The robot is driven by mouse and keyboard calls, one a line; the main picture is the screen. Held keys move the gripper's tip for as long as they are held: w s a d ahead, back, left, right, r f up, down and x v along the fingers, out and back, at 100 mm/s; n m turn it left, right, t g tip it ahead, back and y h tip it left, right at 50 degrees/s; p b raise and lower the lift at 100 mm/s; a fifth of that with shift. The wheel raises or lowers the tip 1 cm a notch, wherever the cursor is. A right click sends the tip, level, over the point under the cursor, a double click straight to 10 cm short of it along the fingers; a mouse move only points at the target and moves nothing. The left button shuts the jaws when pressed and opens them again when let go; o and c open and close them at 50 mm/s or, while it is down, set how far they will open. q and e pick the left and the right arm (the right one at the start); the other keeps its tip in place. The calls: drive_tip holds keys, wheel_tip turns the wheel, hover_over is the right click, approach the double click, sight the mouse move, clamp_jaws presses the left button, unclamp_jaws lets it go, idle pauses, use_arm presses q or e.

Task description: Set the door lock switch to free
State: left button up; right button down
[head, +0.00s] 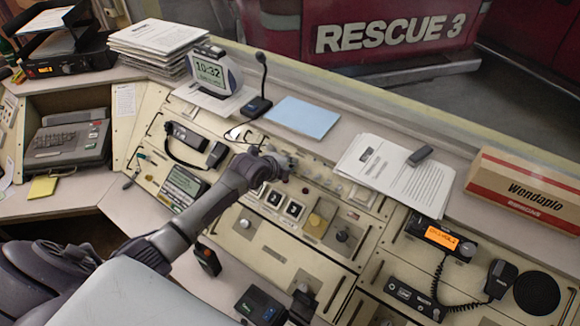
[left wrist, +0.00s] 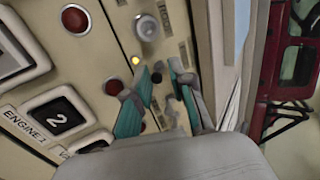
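My left gripper (head: 285,165) reaches over the upper middle of the cream console panel (head: 275,245) in the head view and covers part of it. In the left wrist view the gripper's teal-padded fingers (left wrist: 163,92) stand apart, close above the panel. Small dark controls show between and just beyond them. The door lock switch cannot be made out for sure; its label and position are not readable. Near the fingers are a lit yellow lamp (left wrist: 135,60), a silver round knob (left wrist: 147,27) and a red button (left wrist: 113,87). My right gripper is not clearly seen.
Square buttons (head: 284,204) lie just below the left gripper. Papers (head: 395,173), a blue sheet (head: 302,116), a desk microphone (head: 258,95) and a clock (head: 210,72) stand on the ledge behind. A radio (head: 440,240) with a corded handset is at the right.

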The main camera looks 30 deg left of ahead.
sight(291, 165)
use_arm(q)
drive_tip(key=shift+w+r, duration=0.55)
drive_tip(key=shift+w, duration=0.05)
drive_tip(key=shift+w+d+r, duration=0.1)
drive_tip(key=shift+s+r+p, duration=0.35)
drive_tip(key=shift+r+p, duration=0.5)
drive_tip(key=shift+p, duration=0.3)
drive_tip(key=s+r+p, duration=0.1)
drive_tip(key=r+p, duration=0.1)
drive_tip(key=shift+s+p, duration=0.25)
drive_tip(key=shift+p, duration=0.1)
drive_tip(key=shift+p+v, duration=0.55)
drive_tip(key=shift+v, duration=0.25)
